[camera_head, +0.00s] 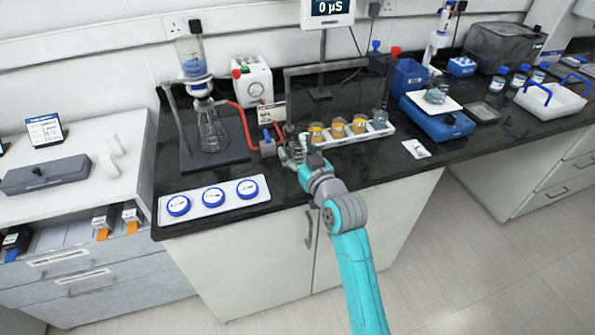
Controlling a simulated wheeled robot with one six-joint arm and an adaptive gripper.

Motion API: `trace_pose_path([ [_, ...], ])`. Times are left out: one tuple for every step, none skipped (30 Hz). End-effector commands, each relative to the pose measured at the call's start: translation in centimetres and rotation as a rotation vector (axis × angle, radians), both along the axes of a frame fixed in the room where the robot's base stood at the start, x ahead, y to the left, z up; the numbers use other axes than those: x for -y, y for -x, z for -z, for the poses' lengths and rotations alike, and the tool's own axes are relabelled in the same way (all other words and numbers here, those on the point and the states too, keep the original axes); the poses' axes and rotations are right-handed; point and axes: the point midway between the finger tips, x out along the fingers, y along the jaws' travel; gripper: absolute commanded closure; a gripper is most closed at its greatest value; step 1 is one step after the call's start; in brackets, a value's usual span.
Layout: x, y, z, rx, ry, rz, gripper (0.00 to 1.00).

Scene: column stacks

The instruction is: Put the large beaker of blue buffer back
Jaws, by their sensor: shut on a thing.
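My gripper (291,153) is at the front middle of the black bench, by the left end of a white rack (346,138). It is shut on a small, clear, greyish thing that looks like glassware. The jaws and arm hide most of it, so I cannot tell for sure that it is the large beaker, nor whether it touches the bench. No large beaker of blue liquid shows clearly elsewhere. A clear reservoir with blue liquid (192,62) stands high on the column stand at the back left.
The rack holds several vessels, some amber. A flask (212,130) with red tubing stands left of my gripper. A white tray with blue-lidded dishes (213,198) lies at the front left. A blue balance (437,118) is to the right. Some bare bench lies along the front edge.

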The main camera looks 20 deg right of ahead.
Motion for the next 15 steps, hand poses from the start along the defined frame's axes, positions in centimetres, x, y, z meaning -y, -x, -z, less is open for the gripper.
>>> trace_pose_path([
  [0.0, 0.0, 1.0, -0.003, -0.002, -0.001, 0.71],
  [0.0, 0.0, 1.4, -0.003, -0.001, 0.0, 0.71],
  [0.0, 0.0, 1.8, -0.001, 0.0, 0.0, 0.71],
  [0.0, 0.0, 2.1, -0.001, 0.0, 0.0, 0.71],
  [0.0, 0.0, 2.3, -0.001, 0.0, -0.001, 0.71],
  [0.0, 0.0, 2.5, 0.0, 0.0, -0.001, 0.71],
  [0.0, 0.0, 2.6, 0.001, -0.001, -0.001, 0.71],
  [-0.1, 0.0, 2.8, 0.001, -0.001, -0.001, 0.71],
  [-0.1, 0.0, 3.0, 0.0, -0.001, -0.001, 0.71],
  [-0.1, 0.0, 3.3, -0.001, -0.001, -0.001, 0.71],
  [-0.1, 0.0, 3.6, -0.001, 0.0, -0.001, 0.71],
  [0.0, 0.0, 4.2, -0.001, 0.0, -0.001, 0.71],
  [-0.1, 0.0, 4.6, -0.003, 0.0, -0.001, 0.71],
  [-0.1, 0.0, 5.1, -0.004, -0.001, -0.001, 0.71],
  [-0.1, 0.0, 5.6, -0.002, -0.001, -0.001, 0.71],
])
